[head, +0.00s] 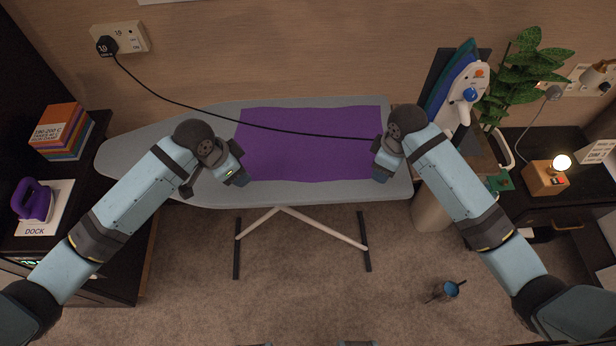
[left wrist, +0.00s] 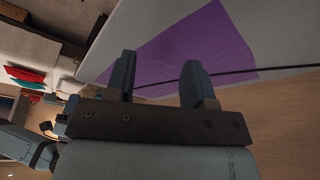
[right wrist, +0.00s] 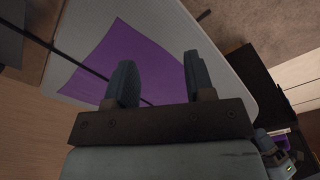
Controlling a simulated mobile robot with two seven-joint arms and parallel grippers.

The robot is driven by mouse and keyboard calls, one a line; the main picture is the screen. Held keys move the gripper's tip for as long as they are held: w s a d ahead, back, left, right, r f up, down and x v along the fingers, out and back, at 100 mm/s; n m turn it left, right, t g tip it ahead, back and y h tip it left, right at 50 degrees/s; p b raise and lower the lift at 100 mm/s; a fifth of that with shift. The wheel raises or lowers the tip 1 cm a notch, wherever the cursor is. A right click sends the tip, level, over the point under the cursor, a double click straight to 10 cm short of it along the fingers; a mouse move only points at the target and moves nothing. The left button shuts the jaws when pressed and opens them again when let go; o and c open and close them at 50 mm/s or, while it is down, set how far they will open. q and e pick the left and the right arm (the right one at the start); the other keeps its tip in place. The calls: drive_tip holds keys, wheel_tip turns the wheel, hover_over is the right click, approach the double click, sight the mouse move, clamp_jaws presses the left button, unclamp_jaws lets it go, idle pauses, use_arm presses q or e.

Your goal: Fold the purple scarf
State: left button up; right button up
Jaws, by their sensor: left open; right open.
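The purple scarf (head: 308,150) lies spread flat on the grey ironing board (head: 130,157). It also shows in the left wrist view (left wrist: 190,50) and in the right wrist view (right wrist: 105,65). My left gripper (head: 241,181) is open and empty at the scarf's left edge, near the front left corner. My right gripper (head: 379,177) is open and empty at the scarf's right edge, near the front right corner. Both seem to be above the board. The wrist views show the fingers of the left (left wrist: 160,82) and right (right wrist: 160,82) grippers apart, with nothing between them.
A black cord (head: 180,103) runs from the wall outlet (head: 128,38) across the scarf. A purple iron (head: 33,200) stands on a dock at the left. The board's left end is clear.

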use_arm(q)
drive_tip(key=w+a, duration=0.2)
drive_tip(key=w, duration=0.2)
use_arm(e)
drive_tip(key=w+d+r, duration=0.2)
drive_tip(key=w, duration=0.2)
use_arm(q)
drive_tip(key=f, duration=0.7)
drive_tip(key=shift+w+a, duration=0.25)
drive_tip(key=shift+w, duration=0.05)
use_arm(e)
drive_tip(key=shift+n+h, duration=0.3)
drive_tip(key=shift+n, duration=0.1)
drive_tip(key=f, duration=0.8)
drive_tip(key=shift+w+f, duration=0.15)
drive_tip(key=shift+w, duration=0.05)
use_arm(q)
drive_tip(key=shift+f, duration=0.15)
use_arm(e)
drive_tip(key=shift+f, duration=0.15)
use_arm(q)
drive_tip(key=shift+s, duration=0.1)
clamp_jaws()
use_arm(e)
clamp_jaws()
